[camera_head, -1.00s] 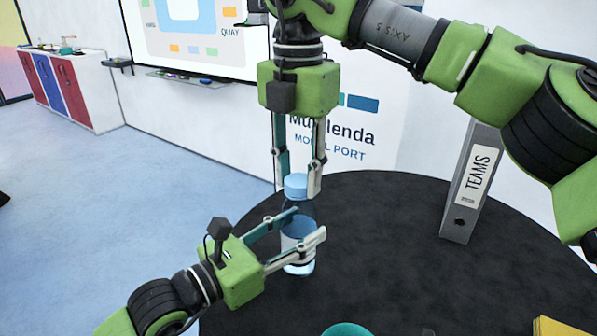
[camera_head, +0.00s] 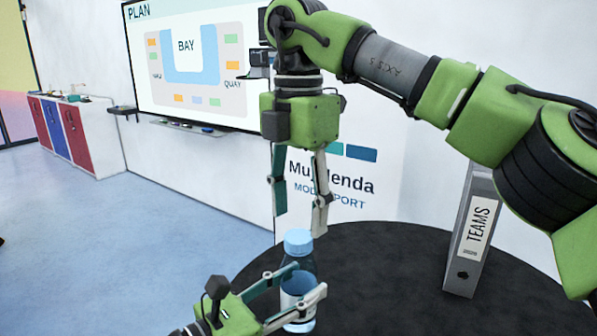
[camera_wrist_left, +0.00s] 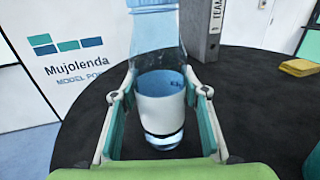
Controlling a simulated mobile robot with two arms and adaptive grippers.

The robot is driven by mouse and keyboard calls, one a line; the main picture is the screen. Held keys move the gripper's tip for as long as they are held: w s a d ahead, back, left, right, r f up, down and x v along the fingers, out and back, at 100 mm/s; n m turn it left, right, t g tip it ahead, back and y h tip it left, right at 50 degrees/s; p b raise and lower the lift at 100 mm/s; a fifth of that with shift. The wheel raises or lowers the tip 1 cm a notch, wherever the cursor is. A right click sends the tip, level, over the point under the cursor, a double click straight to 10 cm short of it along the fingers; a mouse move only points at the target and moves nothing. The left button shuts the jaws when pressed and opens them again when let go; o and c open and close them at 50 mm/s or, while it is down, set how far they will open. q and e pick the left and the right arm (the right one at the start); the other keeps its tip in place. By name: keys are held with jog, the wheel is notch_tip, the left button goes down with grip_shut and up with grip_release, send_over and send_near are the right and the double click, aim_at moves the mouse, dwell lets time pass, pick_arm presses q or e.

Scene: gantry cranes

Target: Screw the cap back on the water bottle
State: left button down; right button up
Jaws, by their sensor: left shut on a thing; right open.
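The clear water bottle (camera_head: 300,277) stands upright on the black round table. Its light blue cap (camera_head: 298,241) sits on the neck; how tightly it is screwed cannot be told. My left gripper (camera_head: 308,279) is shut on the bottle body, with one finger on each side. The left wrist view shows the bottle's white label (camera_wrist_left: 160,98) between the fingers, and the cap (camera_wrist_left: 150,4) at the top edge, partly cut off. My right gripper (camera_head: 299,219) points down from above, open and empty, its fingertips around or just above cap height.
A grey TEAMS binder (camera_head: 470,232) stands on the table (camera_head: 390,265) to the right. A yellow object (camera_wrist_left: 298,67) lies at the right in the left wrist view. The wall with a screen (camera_head: 190,65) is behind. The table between bottle and binder is clear.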

notch_tip(320, 180, up, 8)
jog(key=shift+r, duration=0.2)
dwell(0.3)
pick_arm(q)
jog(key=c, duration=1.1)
grip_release()
jog(key=shift+a, duration=0.1)
jog(key=v, duration=1)
jog(key=shift+s+a+f, duration=0.1)
jog(key=shift+s+a, duration=0.55)
